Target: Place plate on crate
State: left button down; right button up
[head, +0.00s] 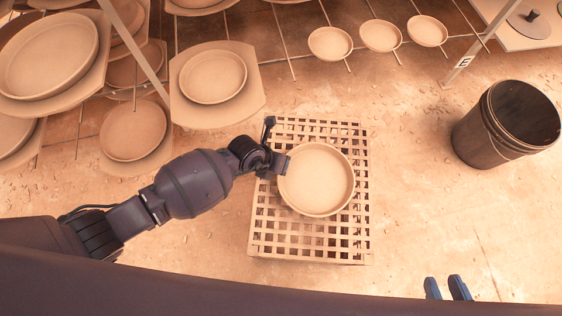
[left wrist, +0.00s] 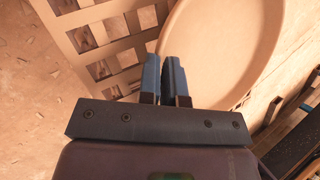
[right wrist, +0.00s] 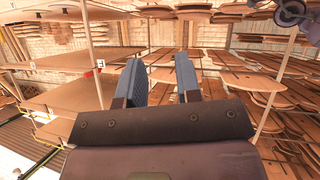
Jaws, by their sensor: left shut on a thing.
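The round, shallow clay plate (head: 318,180) lies over the middle of the slatted crate (head: 262,228) in the head view. The plate looks about level; I cannot tell whether it touches the slats. My left gripper (head: 281,165) is shut on the plate's left rim. In the left wrist view, the left fingers (left wrist: 167,75) pinch the rim of the plate (left wrist: 222,50), with the crate (left wrist: 112,58) behind. My right gripper (head: 447,288) is at the bottom right, away from the crate. In the right wrist view its fingers (right wrist: 160,80) are apart with nothing between them.
A dark bucket (head: 504,124) stands on the floor to the right. Racks with boards and plates (head: 213,76) fill the upper left, close to my left arm. Small plates (head: 381,36) sit on a rack at the top.

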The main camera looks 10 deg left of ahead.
pick_arm(q)
jog(key=shift+s+f, duration=0.1)
jog(key=shift+f, duration=0.5)
jog(key=shift+r, duration=0.1)
jog(key=c, duration=1.6)
grip_release()
